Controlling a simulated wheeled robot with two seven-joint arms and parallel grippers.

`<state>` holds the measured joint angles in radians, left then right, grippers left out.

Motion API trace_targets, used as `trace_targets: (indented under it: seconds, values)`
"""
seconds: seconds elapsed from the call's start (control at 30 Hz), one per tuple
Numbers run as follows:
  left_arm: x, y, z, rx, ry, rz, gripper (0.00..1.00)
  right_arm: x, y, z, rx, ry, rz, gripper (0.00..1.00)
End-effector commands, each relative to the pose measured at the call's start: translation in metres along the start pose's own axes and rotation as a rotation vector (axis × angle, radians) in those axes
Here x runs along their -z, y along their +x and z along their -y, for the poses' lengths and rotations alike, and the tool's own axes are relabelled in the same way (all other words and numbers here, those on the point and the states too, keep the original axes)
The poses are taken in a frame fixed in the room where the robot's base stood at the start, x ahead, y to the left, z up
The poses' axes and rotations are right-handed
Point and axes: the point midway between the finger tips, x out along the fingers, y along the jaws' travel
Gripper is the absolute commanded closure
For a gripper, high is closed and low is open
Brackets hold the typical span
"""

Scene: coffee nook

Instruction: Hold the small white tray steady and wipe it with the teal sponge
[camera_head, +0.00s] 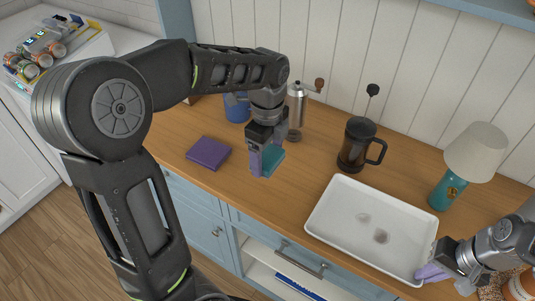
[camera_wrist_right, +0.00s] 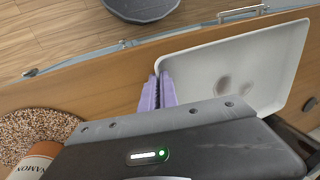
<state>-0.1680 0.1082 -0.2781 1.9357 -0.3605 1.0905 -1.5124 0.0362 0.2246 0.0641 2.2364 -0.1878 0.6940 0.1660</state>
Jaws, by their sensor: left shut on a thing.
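The small white tray (camera_head: 335,222) lies on the wooden counter at the right of the head view, with two brownish stains on its floor. It also shows in the right wrist view (camera_wrist_right: 220,60). My left gripper (camera_head: 266,160) is shut on the teal sponge (camera_head: 272,162) and holds it above the counter, left of the tray and apart from it. The purple fingers partly hide the sponge. My right gripper (camera_head: 432,273) is at the tray's near right corner. In the right wrist view its purple fingers (camera_wrist_right: 159,92) are close together at the tray's rim and look shut on it.
A dark coffee press (camera_head: 357,146) stands behind the tray, and a lamp with a teal base (camera_head: 447,190) stands to its right. A metal grinder (camera_head: 296,108), a blue mug (camera_head: 236,108) and a purple block (camera_head: 208,153) are further left. A speckled round mat (camera_wrist_right: 35,130) lies near my right gripper.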

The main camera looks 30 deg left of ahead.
Motion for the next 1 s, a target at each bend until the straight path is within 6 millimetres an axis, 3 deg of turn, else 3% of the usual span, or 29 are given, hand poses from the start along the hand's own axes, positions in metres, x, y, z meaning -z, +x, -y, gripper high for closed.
trace_targets:
  seconds: [0.23, 0.37, 0.57, 0.8, 1.0]
  values:
    - [0.007, 0.001, 0.001, -0.004, 0.018, 0.001, 0.56, 0.0, 0.0, 0.0, 0.0, 0.0, 0.0, 1.0]
    - [0.03, 0.006, 0.007, -0.017, 0.08, 0.006, 0.56, 0.0, 0.0, 0.0, 0.0, 0.0, 0.0, 1.0]
    - [0.101, 0.014, 0.024, -0.028, 0.269, 0.019, 0.56, 0.0, 0.0, 0.0, 0.0, 0.0, 0.0, 1.0]
    - [0.21, 0.021, 0.03, -0.028, 0.563, 0.017, 0.56, 0.0, 0.0, 0.0, 0.0, 0.0, 0.0, 1.0]
    - [0.269, 0.021, 0.026, -0.016, 0.729, 0.002, 0.56, 0.0, 0.0, 0.0, 0.0, 0.0, 0.0, 1.0]
